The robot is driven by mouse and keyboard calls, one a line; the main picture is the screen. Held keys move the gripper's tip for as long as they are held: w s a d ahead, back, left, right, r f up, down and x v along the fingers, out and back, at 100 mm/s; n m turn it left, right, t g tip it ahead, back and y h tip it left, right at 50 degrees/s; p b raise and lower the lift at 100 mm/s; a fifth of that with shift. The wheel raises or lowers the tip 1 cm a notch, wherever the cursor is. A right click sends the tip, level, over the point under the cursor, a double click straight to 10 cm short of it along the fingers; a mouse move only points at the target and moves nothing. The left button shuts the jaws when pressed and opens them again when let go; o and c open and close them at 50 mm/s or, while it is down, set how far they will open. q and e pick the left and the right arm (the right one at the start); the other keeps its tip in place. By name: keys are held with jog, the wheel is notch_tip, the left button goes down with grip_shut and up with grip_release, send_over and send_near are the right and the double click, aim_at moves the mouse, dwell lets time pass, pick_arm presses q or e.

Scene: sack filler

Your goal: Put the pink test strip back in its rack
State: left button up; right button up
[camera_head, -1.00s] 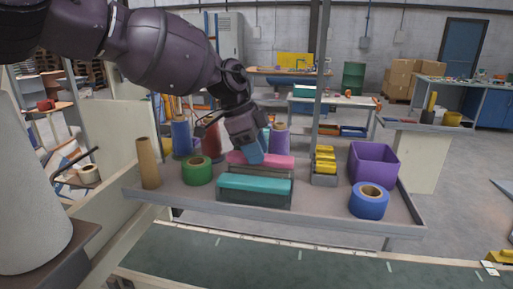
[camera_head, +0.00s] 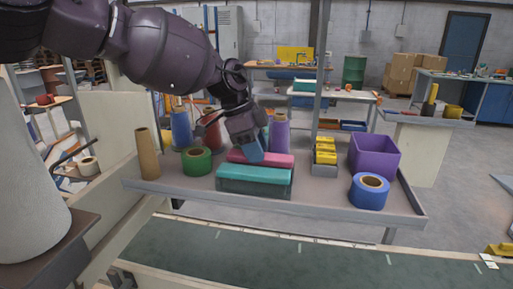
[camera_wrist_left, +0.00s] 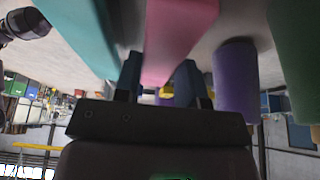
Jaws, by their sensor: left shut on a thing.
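The pink strip (camera_head: 268,160) is a long bar on the tray-like table, just behind the teal bar (camera_head: 255,175). The teal bar sits on a grey rack (camera_head: 255,190). My left gripper (camera_head: 252,153) reaches down from behind and is shut on the pink strip. In the left wrist view the pink strip (camera_wrist_left: 178,35) runs between the two dark blue fingers (camera_wrist_left: 158,85), with the teal bar (camera_wrist_left: 80,32) beside it. The underside of the pink strip is hidden behind the teal bar, so I cannot tell whether it touches the rack. My right gripper is not in view.
A purple cone (camera_head: 279,135) stands close behind the strip. A green tape roll (camera_head: 196,161) and brown cone (camera_head: 147,155) are left. Yellow blocks (camera_head: 325,147), a purple bin (camera_head: 374,155) and a blue tape roll (camera_head: 369,191) are right. The table's raised rim (camera_head: 330,207) runs in front.

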pick_arm(q)
jog(key=o, duration=1.1)
jog(key=shift+a+r, duration=0.1)
jog(key=shift+r, duration=0.05)
jog(key=b+v, duration=0.1)
jog(key=v, duration=0.9)
jog(key=shift+a+r, duration=0.1)
jog(key=shift+r, duration=0.1)
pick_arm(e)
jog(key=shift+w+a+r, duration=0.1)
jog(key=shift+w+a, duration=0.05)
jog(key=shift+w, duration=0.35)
